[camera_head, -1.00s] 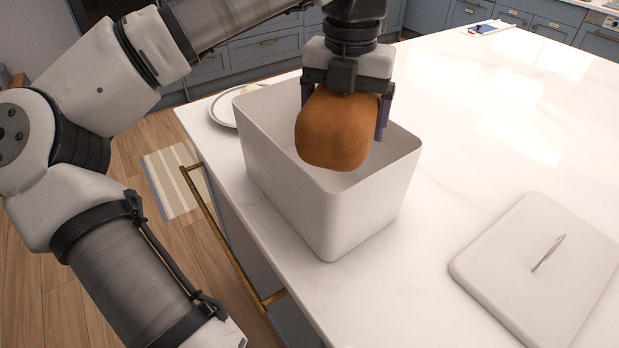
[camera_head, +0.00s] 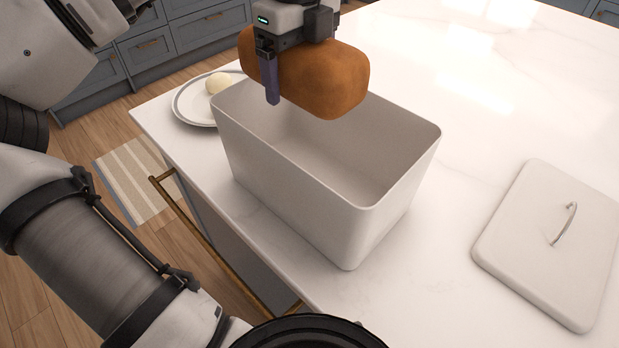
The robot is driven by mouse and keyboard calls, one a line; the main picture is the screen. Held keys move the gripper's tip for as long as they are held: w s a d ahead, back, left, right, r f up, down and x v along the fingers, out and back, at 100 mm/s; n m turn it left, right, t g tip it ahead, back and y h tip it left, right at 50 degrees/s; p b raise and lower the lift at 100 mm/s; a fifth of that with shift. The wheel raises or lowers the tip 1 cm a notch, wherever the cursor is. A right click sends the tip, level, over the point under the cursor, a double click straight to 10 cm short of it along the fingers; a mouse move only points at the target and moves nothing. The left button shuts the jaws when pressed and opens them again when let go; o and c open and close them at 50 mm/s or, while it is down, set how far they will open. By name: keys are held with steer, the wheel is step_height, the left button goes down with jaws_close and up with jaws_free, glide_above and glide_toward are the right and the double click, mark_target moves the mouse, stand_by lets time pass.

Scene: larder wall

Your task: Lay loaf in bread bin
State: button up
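The brown loaf (camera_head: 325,78) is held in my gripper (camera_head: 285,85), whose visible purple finger presses on its near side. The other finger is hidden behind the loaf. The loaf is level, its long side running left to right, over the far part of the bread bin. The bread bin (camera_head: 290,195) is a white, open-topped rectangular box on the counter. Its visible inside is empty; the loaf and gripper hide part of the far rim.
The bin's white lid (camera_head: 545,240) with a metal handle lies flat on the marble counter (camera_head: 440,130) at right. A plate (camera_head: 190,108) with a pale round item (camera_head: 218,83) stands behind the bin at left. The counter's left edge runs close beside the bin.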

step_height(320, 180, down, 19)
steer(key=p, duration=0.3)
steer(key=shift+f, duration=0.45)
steer(key=shift+f, duration=0.2)
steer(key=o, duration=1.1)
steer(key=shift+r, duration=0.1)
steer(key=shift+r, duration=0.1)
step_height(320, 180, up, 12)
steer(key=b, duration=0.1)
steer(key=shift+b, duration=0.35)
